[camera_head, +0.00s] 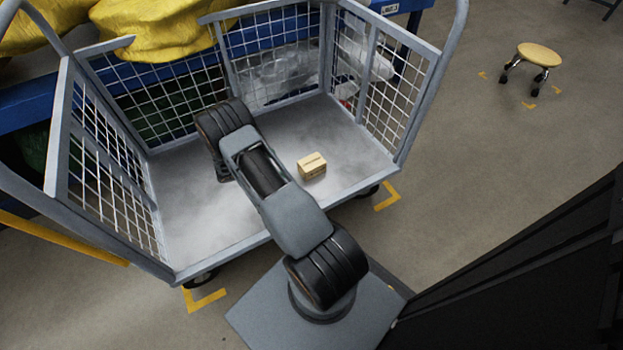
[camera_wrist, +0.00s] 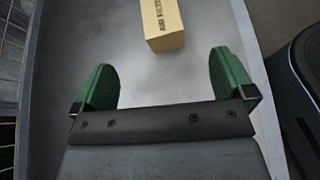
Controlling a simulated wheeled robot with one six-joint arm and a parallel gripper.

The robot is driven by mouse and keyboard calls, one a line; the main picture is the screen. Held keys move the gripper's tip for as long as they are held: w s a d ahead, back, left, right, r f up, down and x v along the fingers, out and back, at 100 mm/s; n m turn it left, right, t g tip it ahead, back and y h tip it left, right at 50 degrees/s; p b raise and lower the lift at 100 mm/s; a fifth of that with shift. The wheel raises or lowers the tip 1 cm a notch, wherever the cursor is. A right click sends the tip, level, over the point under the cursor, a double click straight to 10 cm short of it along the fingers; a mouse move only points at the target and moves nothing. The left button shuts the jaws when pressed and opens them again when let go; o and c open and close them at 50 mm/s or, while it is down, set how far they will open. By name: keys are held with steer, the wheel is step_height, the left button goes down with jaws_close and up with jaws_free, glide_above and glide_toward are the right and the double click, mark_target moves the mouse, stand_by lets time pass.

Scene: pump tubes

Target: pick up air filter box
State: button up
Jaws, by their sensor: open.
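The air filter box (camera_head: 312,165) is a small tan carton with dark print. It rests on the grey cart bed, right of my arm in the head view. In the wrist view the box (camera_wrist: 162,24) shows at the top, ahead of and between my fingertips, its upper part cut off by the frame edge. My gripper (camera_wrist: 164,82) has two green fingers spread wide apart, with nothing between them. The box is beyond the tips and apart from them. In the head view my gripper is hidden behind my own arm.
The cart (camera_head: 222,222) has mesh walls at the left, back and right; its near side is open. The bed around the box is clear. Yellow sacks (camera_head: 160,28) lie beyond the back wall. A stool (camera_head: 540,55) stands far off at the upper right.

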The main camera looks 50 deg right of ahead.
steer(key=n+b, duration=0.1)
steer(key=b, duration=0.1)
glide_toward(308, 167)
steer(key=shift+h, duration=0.4)
steer(key=d+f+b, duration=0.2)
steer(key=d+f, duration=0.2)
steer(key=shift+f, duration=0.2)
steer(key=shift+r+b+x, duration=0.2)
steer(key=shift+b+x, duration=1.35)
steer(key=shift+x, duration=1.5)
steer(key=shift+d, duration=0.2)
steer(key=shift+c, duration=0.4)
steer(key=c, duration=0.9)
